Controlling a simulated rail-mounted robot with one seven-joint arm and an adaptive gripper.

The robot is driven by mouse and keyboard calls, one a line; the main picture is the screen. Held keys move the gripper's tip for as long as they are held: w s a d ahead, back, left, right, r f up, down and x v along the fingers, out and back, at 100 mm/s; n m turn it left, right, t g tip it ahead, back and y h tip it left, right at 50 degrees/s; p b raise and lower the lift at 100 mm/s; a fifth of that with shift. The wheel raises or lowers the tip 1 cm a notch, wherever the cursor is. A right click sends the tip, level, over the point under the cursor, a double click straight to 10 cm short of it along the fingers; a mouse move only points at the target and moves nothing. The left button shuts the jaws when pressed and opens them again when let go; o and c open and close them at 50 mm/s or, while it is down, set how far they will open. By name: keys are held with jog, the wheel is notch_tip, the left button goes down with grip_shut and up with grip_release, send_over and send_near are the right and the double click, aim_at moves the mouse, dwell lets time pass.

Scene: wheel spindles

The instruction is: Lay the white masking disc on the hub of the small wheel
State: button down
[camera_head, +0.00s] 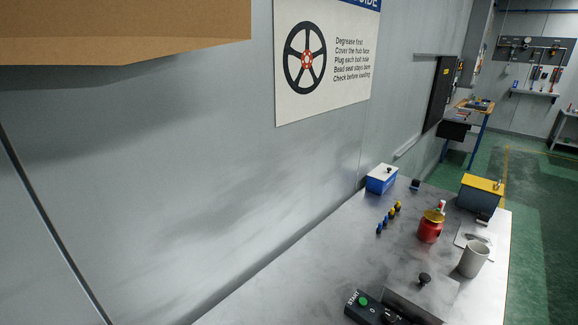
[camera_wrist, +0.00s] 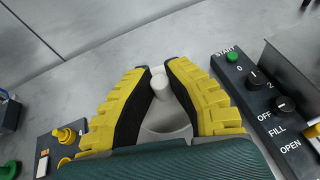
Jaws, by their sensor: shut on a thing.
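In the wrist view my gripper (camera_wrist: 158,67) has its yellow and black fingers shut on a pale piece with a short round knob, which I take to be the white masking disc (camera_wrist: 163,88). The knob is between the fingertips, and a wider pale part shows below it between the fingers. The rest of it is hidden by the fingers and my gripper's body. It is over the grey bench, but its height cannot be told. No real wheel or hub is in view. The head view does not show my gripper.
A control panel (camera_wrist: 262,100) with a green button and black knobs stands right of my gripper; a small box with a yellow knob (camera_wrist: 65,135) is at left. The bench (camera_head: 340,265) also bears a red can (camera_head: 430,230), a grey cup (camera_head: 474,259) and a blue box (camera_head: 381,179).

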jog(key=a+f+h, duration=0.1)
jog(key=a+f, duration=0.3)
jog(key=a, duration=0.1)
jog(key=a+f+m, duration=0.1)
jog(key=a+f, duration=0.4)
jog(key=a+f+m+t+h, duration=0.1)
jog(key=a+f, duration=0.3)
jog(key=a, duration=0.1)
jog(key=shift+s+a+f+h, duration=0.15)
jog(key=shift+s+f+h, duration=0.1)
jog(key=shift+f+h, duration=0.1)
jog(key=shift+m, duration=0.4)
jog(key=s+a+f, duration=0.1)
jog(key=s+a, duration=0.2)
jog(key=s+a+f, duration=0.1)
jog(key=s+a, duration=0.1)
jog(key=shift+a+f, duration=0.15)
jog(key=shift+f, duration=0.15)
jog(key=s+r+n+g+y+p, duration=0.2)
jog(key=r+n+y+p, duration=0.1)
jog(key=r+p, duration=0.9)
jog(key=s+r+n+g+y+p, duration=0.2)
jog(key=r+n+y+p, duration=0.1)
jog(key=r+p, duration=0.9)
jog(key=n+p, duration=0.1)
jog(key=p, duration=0.3)
jog(key=shift+y+p, duration=0.3)
jog(key=shift+y, duration=0.05)
